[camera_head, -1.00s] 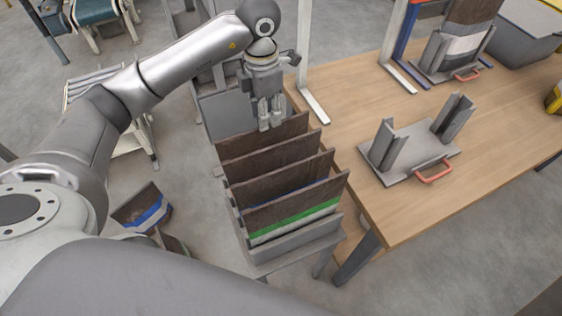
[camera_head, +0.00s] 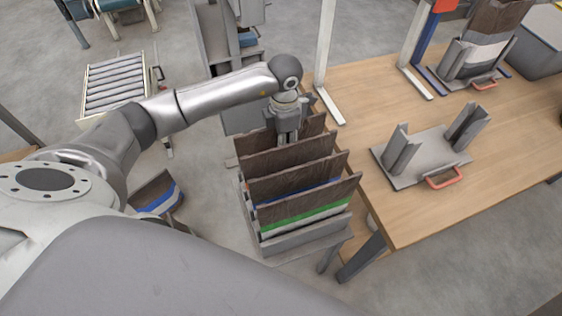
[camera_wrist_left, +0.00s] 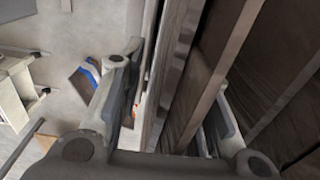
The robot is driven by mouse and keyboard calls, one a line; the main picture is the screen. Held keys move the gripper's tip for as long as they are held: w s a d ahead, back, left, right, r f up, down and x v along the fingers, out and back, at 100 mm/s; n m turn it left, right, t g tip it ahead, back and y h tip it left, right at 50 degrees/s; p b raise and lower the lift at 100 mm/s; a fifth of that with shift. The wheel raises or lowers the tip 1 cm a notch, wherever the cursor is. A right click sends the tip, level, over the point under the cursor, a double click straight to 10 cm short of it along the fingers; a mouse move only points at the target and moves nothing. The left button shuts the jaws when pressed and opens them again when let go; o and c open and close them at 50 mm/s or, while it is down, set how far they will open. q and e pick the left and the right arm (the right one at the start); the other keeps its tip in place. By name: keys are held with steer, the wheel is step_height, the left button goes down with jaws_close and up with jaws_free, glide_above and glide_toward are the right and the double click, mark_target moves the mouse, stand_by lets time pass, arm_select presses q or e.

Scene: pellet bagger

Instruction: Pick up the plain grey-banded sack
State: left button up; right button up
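Several brown sacks stand upright in a grey rack (camera_head: 300,241) beside the table. The front sack (camera_head: 305,203) has a green and white band; a blue strip shows on one behind it. The bands of the rear sacks (camera_head: 252,143) are hidden in the head view, so I cannot tell which is the plain grey-banded one. My left gripper (camera_head: 288,138) points down at the rear of the rack, its tips hidden behind a sack. In the left wrist view its fingers (camera_wrist_left: 170,110) are spread, with the edge of a sack (camera_wrist_left: 178,60) between them. My right gripper is not in view.
The wooden table (camera_head: 400,225) holds an empty grey holder (camera_head: 430,155) with a red handle. Another holder at the back right carries a brown sack (camera_head: 497,18) with a pale band. A blue-banded sack (camera_head: 155,197) is low at left. A roller conveyor (camera_head: 115,83) stands behind.

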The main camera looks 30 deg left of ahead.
arm_select(q)
jaws_close()
stand_by(0.4)
